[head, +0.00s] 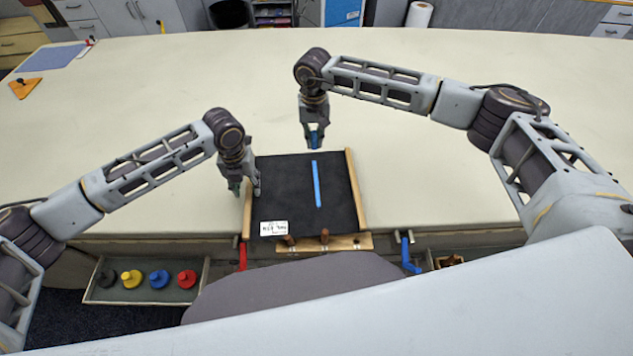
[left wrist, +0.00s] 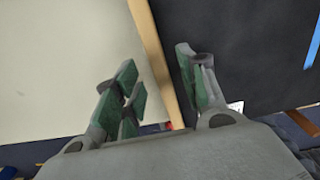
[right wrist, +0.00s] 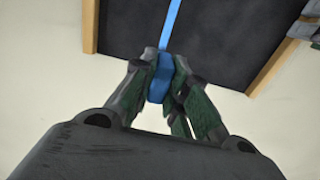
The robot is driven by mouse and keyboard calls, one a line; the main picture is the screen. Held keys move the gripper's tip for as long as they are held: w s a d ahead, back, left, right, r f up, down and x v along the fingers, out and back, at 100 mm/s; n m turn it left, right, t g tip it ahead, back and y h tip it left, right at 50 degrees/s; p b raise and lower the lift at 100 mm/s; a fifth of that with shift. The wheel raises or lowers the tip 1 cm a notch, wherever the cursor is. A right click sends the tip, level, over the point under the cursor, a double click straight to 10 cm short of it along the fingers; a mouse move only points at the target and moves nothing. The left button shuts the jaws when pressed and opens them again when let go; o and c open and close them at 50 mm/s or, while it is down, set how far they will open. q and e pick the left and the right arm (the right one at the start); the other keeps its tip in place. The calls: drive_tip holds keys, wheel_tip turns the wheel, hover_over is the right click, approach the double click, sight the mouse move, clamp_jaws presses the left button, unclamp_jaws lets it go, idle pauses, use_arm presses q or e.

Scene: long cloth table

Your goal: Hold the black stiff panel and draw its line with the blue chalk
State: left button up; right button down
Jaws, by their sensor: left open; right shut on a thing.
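The black stiff panel (head: 285,185) lies on the table at its front edge, with wooden strips on its left and right sides. A blue line (head: 317,185) runs along its right half and also shows in the right wrist view (right wrist: 171,22). My right gripper (head: 315,140) is shut on the blue chalk (right wrist: 160,78), just beyond the panel's far edge at the line's far end. My left gripper (head: 245,188) is open at the panel's left strip (left wrist: 152,52). In the left wrist view its fingers (left wrist: 160,85) stand on either side of that strip. Contact cannot be told.
A tray (head: 145,295) with black, yellow, blue and red knobbed pieces sits below the table edge at left. A red clamp (head: 242,256) and a blue clamp (head: 410,257) hang at the front edge. The table (head: 440,165) around the panel is mostly clear.

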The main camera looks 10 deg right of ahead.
use_arm(q)
wheel_tip(320, 180, up, 10)
idle(0.5)
drive_tip(key=shift+f, duration=0.1)
idle(0.5)
